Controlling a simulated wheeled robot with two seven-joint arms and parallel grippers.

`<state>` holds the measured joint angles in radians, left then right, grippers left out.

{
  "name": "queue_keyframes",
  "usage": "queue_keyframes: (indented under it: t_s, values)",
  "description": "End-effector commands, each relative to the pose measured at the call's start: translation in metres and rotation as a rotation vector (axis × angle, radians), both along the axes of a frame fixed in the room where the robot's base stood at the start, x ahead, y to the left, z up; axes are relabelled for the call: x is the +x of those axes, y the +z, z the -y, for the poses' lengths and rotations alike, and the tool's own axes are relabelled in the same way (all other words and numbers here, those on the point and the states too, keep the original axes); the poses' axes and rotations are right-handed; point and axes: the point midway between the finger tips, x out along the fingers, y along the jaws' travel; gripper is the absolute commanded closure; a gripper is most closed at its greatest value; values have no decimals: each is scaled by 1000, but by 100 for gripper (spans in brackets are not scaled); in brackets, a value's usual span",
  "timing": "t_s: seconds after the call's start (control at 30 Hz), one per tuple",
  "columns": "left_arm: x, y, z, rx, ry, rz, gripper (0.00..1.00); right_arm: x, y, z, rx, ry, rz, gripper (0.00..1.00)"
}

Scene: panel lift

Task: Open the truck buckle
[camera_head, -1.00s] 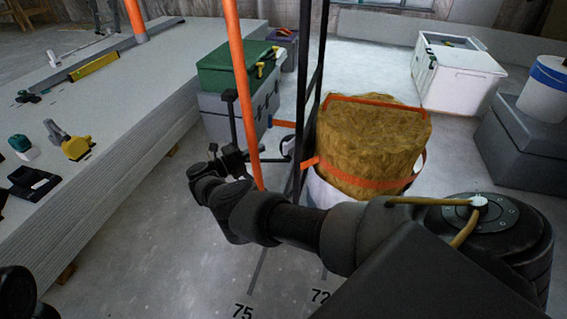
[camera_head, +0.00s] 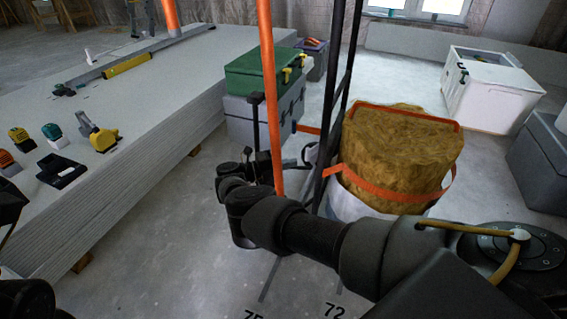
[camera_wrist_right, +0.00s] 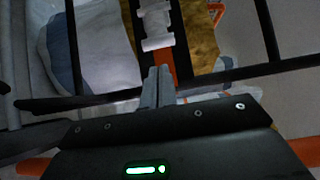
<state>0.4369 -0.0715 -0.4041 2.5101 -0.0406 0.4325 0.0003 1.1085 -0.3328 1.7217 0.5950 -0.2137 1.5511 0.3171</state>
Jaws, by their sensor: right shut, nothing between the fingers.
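The truck buckle (camera_wrist_right: 157,22) shows in the right wrist view as a pale metal piece on an orange strap (camera_wrist_right: 164,67). It is at the top centre, just beyond my right fingertips. My right gripper (camera_wrist_right: 160,72) is shut and empty, its tips overlapping the strap below the buckle in the picture; I cannot tell if they touch it. In the head view my right gripper (camera_head: 289,164) is beside the strapped yellow-brown bundle (camera_head: 400,150), partly hidden by dark bars and an orange pole. The buckle is not clear there. My left gripper is not in view.
Dark upright bars (camera_head: 338,100) and an orange pole (camera_head: 269,90) stand close to my right gripper. A stack of panels (camera_head: 150,130) with tools fills the left. Grey and green toolboxes (camera_head: 262,80) stand behind. A white cooler (camera_head: 490,95) is at the back right.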

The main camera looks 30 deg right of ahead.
Motion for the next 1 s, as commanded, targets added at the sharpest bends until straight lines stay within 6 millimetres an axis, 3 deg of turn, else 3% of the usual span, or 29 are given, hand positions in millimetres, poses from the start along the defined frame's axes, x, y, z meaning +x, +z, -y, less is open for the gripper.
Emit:
queue_keyframes:
  t_s: [0.1, 0.33, 0.8, 1.0]
  values:
    - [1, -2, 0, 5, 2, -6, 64, -7, 0, 20, -2, -4, -2, 100]
    - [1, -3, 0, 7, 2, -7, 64, -14, -1, 47, -1, -2, 0, 100]
    - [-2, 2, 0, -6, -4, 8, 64, -16, 0, 58, -1, -1, -1, 100]
    - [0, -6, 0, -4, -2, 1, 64, -19, -3, 63, 0, -38, 1, 100]
